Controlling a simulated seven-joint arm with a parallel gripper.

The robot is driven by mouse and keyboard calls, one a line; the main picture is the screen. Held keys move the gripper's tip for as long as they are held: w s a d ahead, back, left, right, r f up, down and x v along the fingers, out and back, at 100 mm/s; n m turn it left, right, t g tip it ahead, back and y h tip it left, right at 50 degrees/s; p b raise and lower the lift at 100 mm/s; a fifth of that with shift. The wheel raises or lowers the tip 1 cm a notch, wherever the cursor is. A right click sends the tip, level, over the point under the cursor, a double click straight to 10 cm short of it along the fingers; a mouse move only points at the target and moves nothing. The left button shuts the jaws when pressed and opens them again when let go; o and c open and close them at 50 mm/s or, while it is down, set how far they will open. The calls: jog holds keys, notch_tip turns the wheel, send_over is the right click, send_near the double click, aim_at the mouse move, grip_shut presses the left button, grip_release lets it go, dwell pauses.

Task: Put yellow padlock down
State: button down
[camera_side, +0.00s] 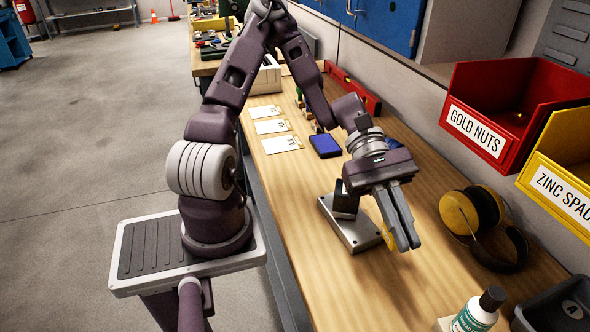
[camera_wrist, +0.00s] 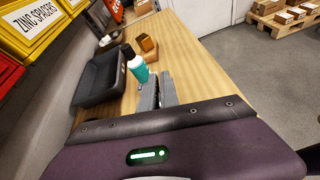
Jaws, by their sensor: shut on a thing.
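My gripper (camera_side: 408,243) is shut on the yellow padlock (camera_side: 387,236), pointing down over the bench. Only a small yellow part of the padlock shows at the left of the fingers; the rest is hidden behind them. In the wrist view the fingers (camera_wrist: 157,92) show, but I cannot make out the padlock there. A grey metal plate (camera_side: 352,230) with a dark block (camera_side: 345,201) on it lies just left of the fingers. I cannot tell whether the padlock touches the plate or the bench.
Yellow ear defenders (camera_side: 460,213) lie right of my gripper. A white-and-green bottle (camera_side: 474,314) and a dark tray (camera_side: 545,312) stand at the near end; red (camera_side: 475,100) and yellow (camera_side: 553,165) bins hang on the wall. Bare wood (camera_side: 400,290) lies between plate and bottle.

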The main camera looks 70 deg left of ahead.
jog(key=w+a+n+t, duration=0.3)
jog(key=w+a, duration=0.3)
jog(key=a, duration=0.1)
jog(key=s+m+g, duration=0.1)
jog(key=s+g, duration=0.1)
jog(key=s+d+r+m+g, duration=0.1)
jog(key=s+m, duration=0.1)
jog(key=s+d+r+m+g, duration=0.1)
jog(key=s+g, duration=0.1)
jog(key=shift+d+m+g, duration=0.15)
jog(key=shift+m+g, duration=0.15)
jog(key=s+a+f+m+g+y, duration=0.2)
jog(key=s+a+m+g+y, duration=0.4)
jog(key=s, duration=0.3)
jog(key=s+a+f+m+g+y, duration=0.1)
jog(key=s+a+m+g+y, duration=0.45)
jog(key=s+m+y, duration=0.2)
jog(key=w+a+r+m+t+y, duration=0.1)
jog(key=w+a+m+t+y, duration=0.3)
jog(key=a, duration=0.4)
jog(key=w+a+r+m+t+y, duration=0.1)
jog(key=a+r+m+t+y, duration=0.1)
jog(key=a+m+y, duration=0.4)
jog(key=w+a+r+m+t+y, duration=0.1)
jog(key=w+a+m+t+y, duration=0.25)
jog(key=a, duration=0.55)
jog(key=shift+m+h, duration=0.4)
notch_tip(320, 180, down, 10)
jog(key=shift+r, duration=0.15)
